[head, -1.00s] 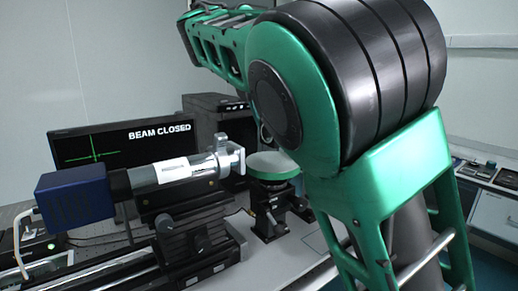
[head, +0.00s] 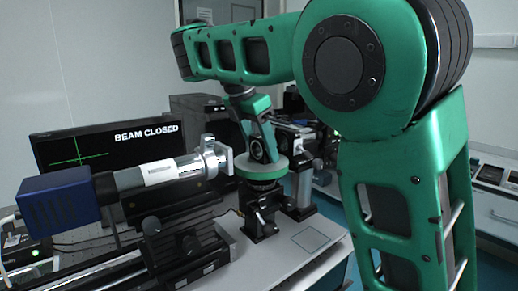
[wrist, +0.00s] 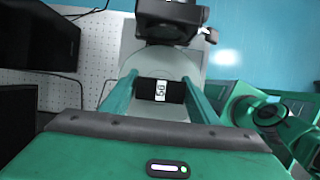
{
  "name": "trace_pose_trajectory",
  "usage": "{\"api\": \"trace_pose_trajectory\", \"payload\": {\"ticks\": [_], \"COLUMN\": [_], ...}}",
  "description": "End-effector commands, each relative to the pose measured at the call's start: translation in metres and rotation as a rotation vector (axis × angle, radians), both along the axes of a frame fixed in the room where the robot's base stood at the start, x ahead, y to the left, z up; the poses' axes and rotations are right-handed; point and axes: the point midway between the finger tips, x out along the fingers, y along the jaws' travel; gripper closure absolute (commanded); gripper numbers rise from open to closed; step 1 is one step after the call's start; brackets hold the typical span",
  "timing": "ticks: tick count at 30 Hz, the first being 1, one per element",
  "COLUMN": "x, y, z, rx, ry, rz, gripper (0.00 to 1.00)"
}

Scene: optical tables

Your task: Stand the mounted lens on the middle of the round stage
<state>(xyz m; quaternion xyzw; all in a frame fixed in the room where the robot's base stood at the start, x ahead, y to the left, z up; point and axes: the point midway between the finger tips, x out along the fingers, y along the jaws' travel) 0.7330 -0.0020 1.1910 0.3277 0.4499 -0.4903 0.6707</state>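The round stage (head: 264,174), a pale disc with a green rim on a black post, stands right of the laser tube in the head view. It also shows as a pale disc (wrist: 190,66) in the wrist view. My gripper (head: 259,155) points down over the stage. Its two green fingers are shut on the mounted lens (wrist: 160,91), a black block with a white label reading 50. In the head view the lens mount (head: 257,150) shows as a dark ring between the fingers, at or just above the disc. I cannot tell whether its foot touches.
The blue-ended laser tube (head: 160,172) points at the stage from the left, close to the gripper. A monitor (head: 108,147) reads BEAM CLOSED. A silver post (head: 303,187) stands just right of the stage. A black mount with a knob (wrist: 170,20) is close beyond the stage.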

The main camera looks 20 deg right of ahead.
Motion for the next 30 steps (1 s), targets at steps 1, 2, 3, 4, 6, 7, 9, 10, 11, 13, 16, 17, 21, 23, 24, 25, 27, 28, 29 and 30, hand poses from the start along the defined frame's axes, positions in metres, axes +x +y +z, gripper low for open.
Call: {"api": "trace_pose_trajectory", "payload": {"ticks": [1,2,3,4,6,7,9,10,11,13,16,17,21,23,24,25,27,28,29,30], "x": [0.000,0.000,0.000,0.000,0.000,0.000,0.000,0.000,0.000,0.000,0.000,-0.001,-0.003,-0.003,-0.003,-0.004,-0.005,-0.005,-0.006,-0.007], "y": [0.000,0.000,0.000,0.000,0.000,0.000,0.000,0.000,0.001,0.001,0.004,0.005,0.012,0.014,0.015,0.016,0.019,0.020,0.022,0.024], "z": [0.000,0.000,0.000,0.000,0.000,0.000,0.000,0.000,0.001,0.003,0.009,0.011,0.027,0.033,0.036,0.039,0.046,0.049,0.052,0.057], "rx": [0.000,0.000,0.000,0.000,0.000,0.000,0.000,0.000,0.000,-0.001,-0.002,-0.002,-0.003,-0.002,-0.003,-0.002,-0.002,-0.003,-0.002,-0.004], "ry": [0.000,0.000,0.000,0.000,0.000,0.000,0.001,0.001,0.001,0.003,0.001,0.003,-0.003,-0.002,-0.001,-0.001,-0.001,-0.002,-0.002,-0.004], "rz": [0.000,0.000,0.000,0.000,0.000,0.000,0.000,0.001,0.000,-0.001,-0.001,-0.002,0.000,-0.001,-0.001,-0.002,0.000,0.000,-0.001,0.001], "gripper": [0.35,0.35,0.35,0.35,0.35,0.35,0.35,0.35,0.35,0.35,0.35,0.35,0.35,0.35,0.35,0.35,0.35,0.35,0.35,0.35]}}
